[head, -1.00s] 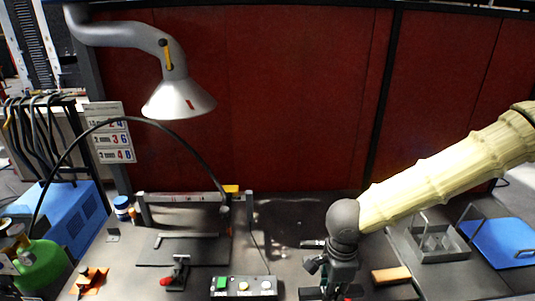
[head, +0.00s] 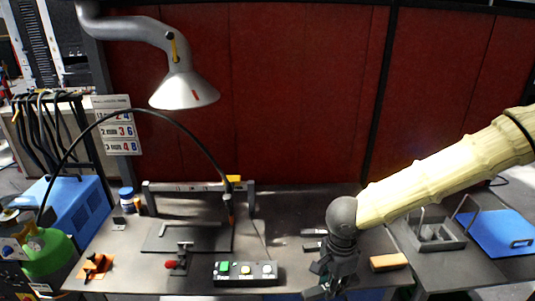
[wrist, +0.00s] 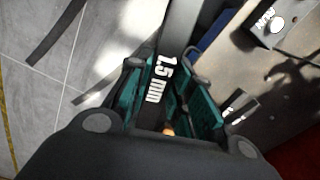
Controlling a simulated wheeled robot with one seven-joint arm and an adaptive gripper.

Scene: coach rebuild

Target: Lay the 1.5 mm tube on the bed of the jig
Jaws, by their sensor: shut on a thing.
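My gripper (head: 330,284) is low at the front edge of the bench, to the right of the control box. The wrist view shows its teal fingers (wrist: 172,95) closed on the 1.5 mm tube (wrist: 183,25), a dark grey bar with a white "1.5 mm" label. The tube runs out from between the fingers to the top of that view; its far end is out of frame. In the head view I cannot make the tube out clearly. The jig (head: 160,246) is a dark flat bed at the left of the bench, with a red-handled clamp (head: 172,264) at its front.
A rail (head: 190,187) and a black hose with a torch cross behind and over the jig. Right are a brown block (head: 388,262), a grey tray (head: 436,238) and a blue panel (head: 503,232).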

